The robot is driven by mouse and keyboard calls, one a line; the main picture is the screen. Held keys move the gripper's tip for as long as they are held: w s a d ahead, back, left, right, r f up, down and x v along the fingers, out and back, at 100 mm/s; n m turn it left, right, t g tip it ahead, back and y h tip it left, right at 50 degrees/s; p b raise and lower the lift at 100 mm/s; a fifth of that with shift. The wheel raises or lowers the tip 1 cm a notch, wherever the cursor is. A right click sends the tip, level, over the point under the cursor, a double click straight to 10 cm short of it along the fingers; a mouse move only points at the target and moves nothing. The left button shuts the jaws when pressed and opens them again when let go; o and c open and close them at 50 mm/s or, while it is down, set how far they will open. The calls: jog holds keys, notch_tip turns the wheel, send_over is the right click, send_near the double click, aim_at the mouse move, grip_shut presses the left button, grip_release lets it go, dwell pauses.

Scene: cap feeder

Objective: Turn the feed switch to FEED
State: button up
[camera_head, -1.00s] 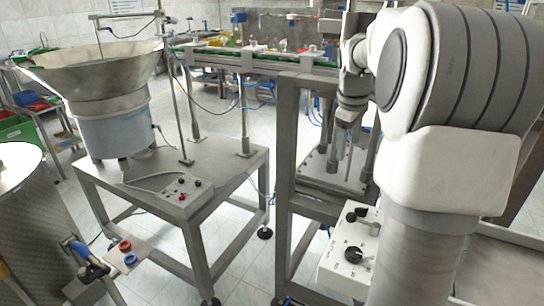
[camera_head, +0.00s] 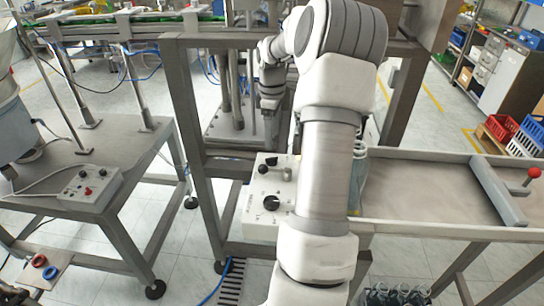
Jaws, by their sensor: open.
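A white control box (camera_head: 259,226) stands beside the metal frame, left of my forearm. A round black knob (camera_head: 271,203) with a pale mark is on its front, and black and grey knobs sit higher up. The lettering is too small to read, so I cannot tell which control is the feed switch. A grey box (camera_head: 87,187) with red and black buttons lies on the left table. My gripper (camera_head: 271,128) points down inside the frame, behind and above the white box. Its jaws are open, small in view and apart from the knobs.
The metal frame's post (camera_head: 196,150) stands left of the white box. A tray table (camera_head: 420,185) with a grey bar and red knob (camera_head: 534,172) is at right. Bottles (camera_head: 395,296) stand below it. The left table (camera_head: 130,140) carries part of the feeder bowl.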

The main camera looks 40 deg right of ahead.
aim_at(272, 158)
notch_tip(272, 158, down, 8)
jog(key=shift+f, duration=0.15)
dwell(0.3)
grip_shut()
